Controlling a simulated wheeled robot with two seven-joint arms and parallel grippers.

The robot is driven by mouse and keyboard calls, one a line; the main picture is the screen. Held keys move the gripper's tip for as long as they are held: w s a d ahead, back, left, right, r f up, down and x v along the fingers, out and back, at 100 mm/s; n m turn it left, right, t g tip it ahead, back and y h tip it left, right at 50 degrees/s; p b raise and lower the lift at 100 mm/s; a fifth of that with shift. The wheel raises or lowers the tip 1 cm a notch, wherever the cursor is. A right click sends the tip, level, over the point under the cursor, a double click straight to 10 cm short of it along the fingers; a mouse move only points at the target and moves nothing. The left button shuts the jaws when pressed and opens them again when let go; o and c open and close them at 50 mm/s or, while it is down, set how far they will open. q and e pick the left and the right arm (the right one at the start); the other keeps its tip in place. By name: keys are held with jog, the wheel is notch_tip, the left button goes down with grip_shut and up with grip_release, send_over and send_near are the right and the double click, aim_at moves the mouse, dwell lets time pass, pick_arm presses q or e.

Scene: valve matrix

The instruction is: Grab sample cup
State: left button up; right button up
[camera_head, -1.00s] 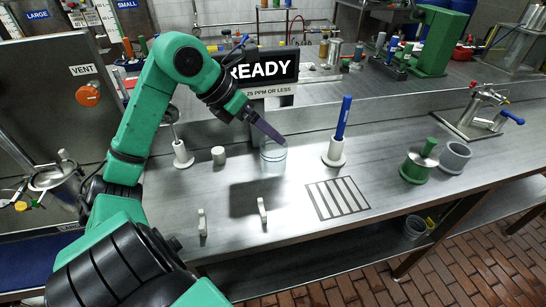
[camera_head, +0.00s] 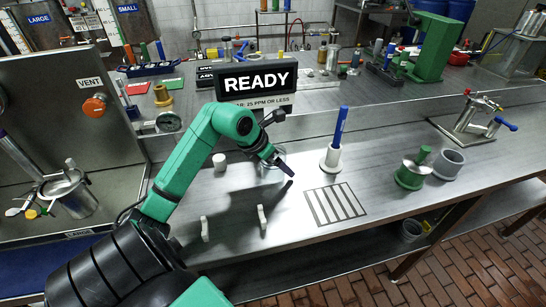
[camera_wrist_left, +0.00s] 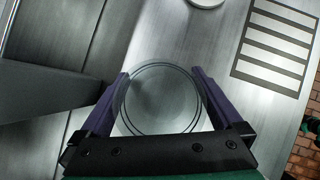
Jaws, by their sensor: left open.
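A clear, round sample cup (camera_wrist_left: 160,98) stands on the steel bench; the left wrist view looks down into it. My left gripper (camera_wrist_left: 162,90) is open, with one purple finger on each side of the cup. I cannot tell whether the fingers touch the cup wall. In the head view my left gripper (camera_head: 284,164) hides much of the cup (camera_head: 268,175), which stands below the READY sign. My right gripper is not in view.
A white holder with a blue marker (camera_head: 337,137) stands just right of the cup. A striped pad (camera_head: 335,204) lies in front of it. A white cylinder (camera_head: 220,161) is to the left, and two white upright pieces stand near the front edge.

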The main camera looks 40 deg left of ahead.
pick_arm(q)
jog(key=c, duration=1.1)
